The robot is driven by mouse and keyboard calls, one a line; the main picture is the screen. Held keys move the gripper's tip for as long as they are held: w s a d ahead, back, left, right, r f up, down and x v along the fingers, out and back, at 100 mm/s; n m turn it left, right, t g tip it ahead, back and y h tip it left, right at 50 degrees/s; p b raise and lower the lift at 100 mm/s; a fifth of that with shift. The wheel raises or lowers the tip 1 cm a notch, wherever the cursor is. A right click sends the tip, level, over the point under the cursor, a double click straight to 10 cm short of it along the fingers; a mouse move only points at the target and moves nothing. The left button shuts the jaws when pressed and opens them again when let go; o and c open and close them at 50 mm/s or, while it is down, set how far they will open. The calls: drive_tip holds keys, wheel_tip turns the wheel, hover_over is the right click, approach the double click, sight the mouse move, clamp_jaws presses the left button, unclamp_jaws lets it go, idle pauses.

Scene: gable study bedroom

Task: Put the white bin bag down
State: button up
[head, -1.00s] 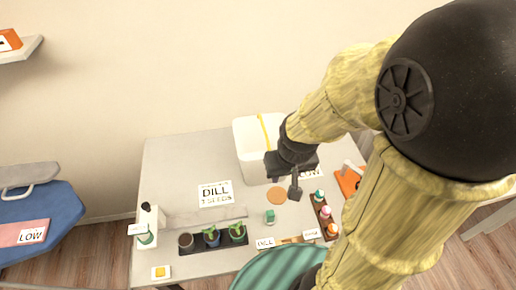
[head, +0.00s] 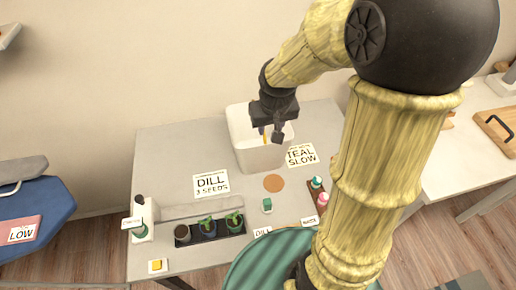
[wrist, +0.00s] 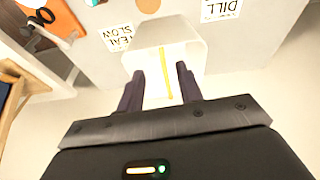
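A white open-topped bin (head: 262,158) stands upright at the back of the grey table. A yellow band (wrist: 165,75) runs across the white form in the wrist view. I cannot tell the white bin bag apart from the white bin. My gripper (head: 268,135) points down over the bin's opening. In the wrist view, its dark fingers (wrist: 160,82) are apart, with the yellow band between them. I see no grip on it. The gripper hides part of the bin's inside.
Near the bin are a DILL card (head: 211,186), a TEAL SLOW card (head: 301,155), a round brown coaster (head: 273,183) and a green block (head: 267,205). A tray of potted plants (head: 208,230) lies at the front. Bare table (head: 165,165) is left of the bin.

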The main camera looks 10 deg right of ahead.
drive_tip(key=w+r+t+b, duration=0.1)
drive_tip(key=w+r, duration=0.1)
drive_tip(key=w, duration=0.8)
drive_tip(key=shift+w+d+r, duration=0.15)
drive_tip(key=shift+d+r, duration=0.05)
drive_tip(key=shift+d, duration=0.15)
drive_tip(key=x, duration=0.6)
drive_tip(key=b+x, duration=0.1)
drive_tip(key=x, duration=0.5)
drive_tip(key=shift+w+a, duration=0.1)
drive_tip(key=shift+a, duration=0.1)
drive_tip(key=shift+w+f, duration=0.1)
